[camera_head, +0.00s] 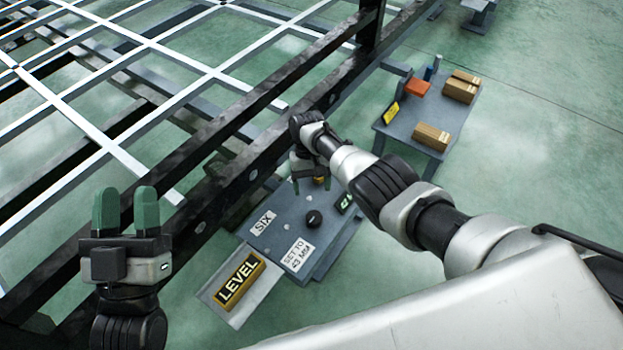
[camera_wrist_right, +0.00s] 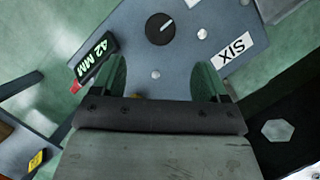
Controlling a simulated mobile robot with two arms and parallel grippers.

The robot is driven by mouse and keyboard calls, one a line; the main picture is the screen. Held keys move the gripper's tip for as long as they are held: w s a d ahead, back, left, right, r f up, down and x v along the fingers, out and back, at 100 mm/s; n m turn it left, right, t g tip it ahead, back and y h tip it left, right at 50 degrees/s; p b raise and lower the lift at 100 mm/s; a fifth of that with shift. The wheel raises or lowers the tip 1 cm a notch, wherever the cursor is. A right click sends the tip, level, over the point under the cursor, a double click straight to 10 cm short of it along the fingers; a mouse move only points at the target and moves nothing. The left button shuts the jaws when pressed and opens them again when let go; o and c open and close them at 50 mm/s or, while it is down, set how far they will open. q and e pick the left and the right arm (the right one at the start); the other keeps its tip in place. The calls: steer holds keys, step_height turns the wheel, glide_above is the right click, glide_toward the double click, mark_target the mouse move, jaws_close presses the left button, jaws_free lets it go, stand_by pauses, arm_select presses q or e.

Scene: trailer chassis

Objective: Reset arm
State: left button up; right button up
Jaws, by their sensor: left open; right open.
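My left gripper (camera_head: 126,212) is at the lower left of the head view, with its two green fingers pointing up, open and empty. My right arm reaches in from the right, and its gripper (camera_head: 309,182) is over the far end of the grey station panel labelled SIX (camera_head: 285,215). In the right wrist view the green fingers (camera_wrist_right: 166,80) are apart above the panel, with nothing seen between them except a small yellowish bit at the gripper's edge. A black knob (camera_head: 313,218) with a white mark sits on the panel. A small display (camera_wrist_right: 95,57) reads 42 MM.
A label on the panel (camera_head: 298,254) reads SET TO 43 MM. The dark chassis rail (camera_head: 215,205) runs close beside the panel. A side table (camera_head: 402,125) holds cardboard boxes and an orange item. Green floor lies open at right.

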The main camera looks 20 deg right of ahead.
arm_select(q)
steer(key=shift+w+f, duration=0.2)
steer(key=shift+f, duration=0.1)
stand_by(0.4)
